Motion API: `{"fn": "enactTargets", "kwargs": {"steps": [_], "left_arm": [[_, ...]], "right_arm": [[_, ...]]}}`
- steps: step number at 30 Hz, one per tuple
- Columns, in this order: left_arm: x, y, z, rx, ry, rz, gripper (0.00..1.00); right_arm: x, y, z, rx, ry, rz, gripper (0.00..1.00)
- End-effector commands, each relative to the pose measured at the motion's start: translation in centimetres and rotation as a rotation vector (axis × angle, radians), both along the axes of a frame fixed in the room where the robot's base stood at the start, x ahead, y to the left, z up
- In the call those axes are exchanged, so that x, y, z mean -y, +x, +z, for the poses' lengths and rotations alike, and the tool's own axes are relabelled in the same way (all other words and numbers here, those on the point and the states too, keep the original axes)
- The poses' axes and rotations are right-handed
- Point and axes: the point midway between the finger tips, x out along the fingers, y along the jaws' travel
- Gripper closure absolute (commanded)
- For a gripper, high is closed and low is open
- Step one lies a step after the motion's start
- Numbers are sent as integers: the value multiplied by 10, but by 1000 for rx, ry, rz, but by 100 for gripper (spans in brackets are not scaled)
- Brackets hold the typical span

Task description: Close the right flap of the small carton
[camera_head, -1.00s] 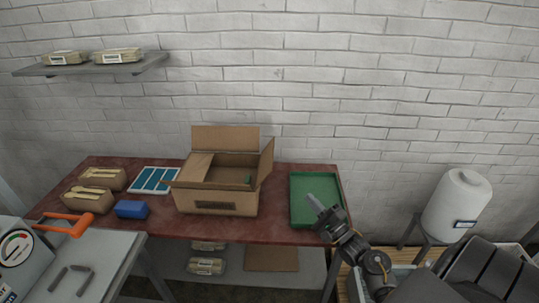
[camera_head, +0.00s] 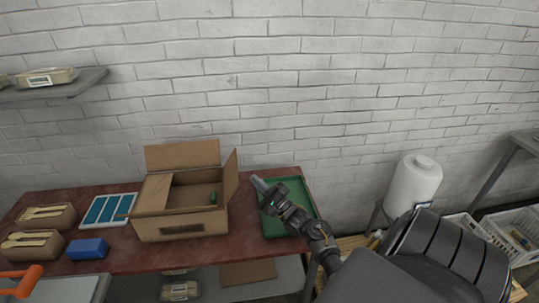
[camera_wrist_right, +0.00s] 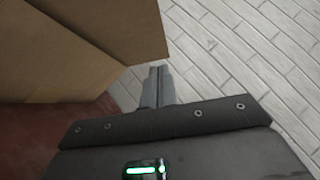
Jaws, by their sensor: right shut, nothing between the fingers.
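The small carton (camera_head: 183,226) stands on the red-brown table. Its right flap (camera_head: 230,178) stands up and leans outward. Its back flap (camera_head: 183,155) stands upright, and its left flap (camera_head: 154,192) lies folded inward over part of the opening. My right gripper (camera_head: 257,182) is shut and empty, just right of the right flap and above the green tray. In the right wrist view my fingertips (camera_wrist_right: 158,70) sit close beside the carton's cardboard (camera_wrist_right: 110,35); I cannot tell whether they touch. My left gripper is not in view.
The green tray (camera_head: 309,203) lies right of the carton. A blue block (camera_head: 87,249), a blue-and-white tray (camera_head: 127,207) and bundles of wooden cutlery (camera_head: 33,243) lie left. The brick wall (camera_head: 300,80) is behind the table.

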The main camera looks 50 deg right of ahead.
Motion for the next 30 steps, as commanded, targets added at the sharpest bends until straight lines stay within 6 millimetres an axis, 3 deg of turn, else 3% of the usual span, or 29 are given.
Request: {"fn": "enactTargets", "kwargs": {"steps": [2,9,23,24,30], "left_arm": [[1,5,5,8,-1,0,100],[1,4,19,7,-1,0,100],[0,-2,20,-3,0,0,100],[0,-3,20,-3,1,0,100],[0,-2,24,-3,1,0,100]], "right_arm": [[-1,15,9,1,1,1,100],[-21,29,24,0,2,-2,100],[-26,32,26,-1,1,-4,100],[-19,33,26,-2,-1,-4,100],[-30,41,30,-14,-17,3,100]]}}
